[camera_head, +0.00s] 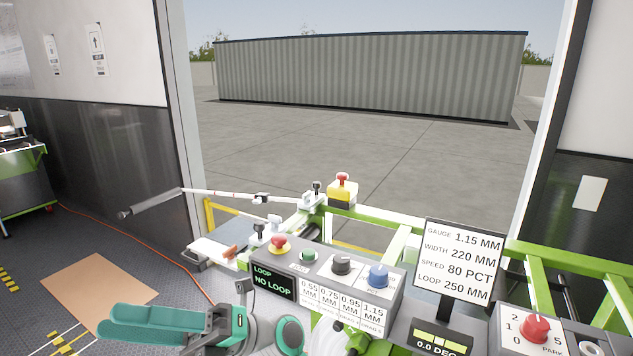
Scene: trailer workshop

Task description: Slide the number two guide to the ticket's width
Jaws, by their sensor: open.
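The ticket is a black-framed sign (458,260) at the right, reading gauge 1.15 MM, width 220 MM, speed 80 PCT and loop 250 MM. A thin pale bar with red marks (225,194) reaches left from the green-framed machine. A small dark clamp (262,198) sits on this bar. White blocks with black knobs stand nearby, one knob (258,227) nearer and one (317,186) farther. I cannot read which guide is number two. My gripper (104,319), with long teal fingers, is at the lower left, open and apart from the guides. Nothing shows between its fingers.
A grey console (330,262) with a red button, green button, black and blue knobs and a NO LOOP display stands between my gripper and the ticket. A park panel (540,335) is lower right. A brown sheet (98,287) and orange cable lie on the left floor.

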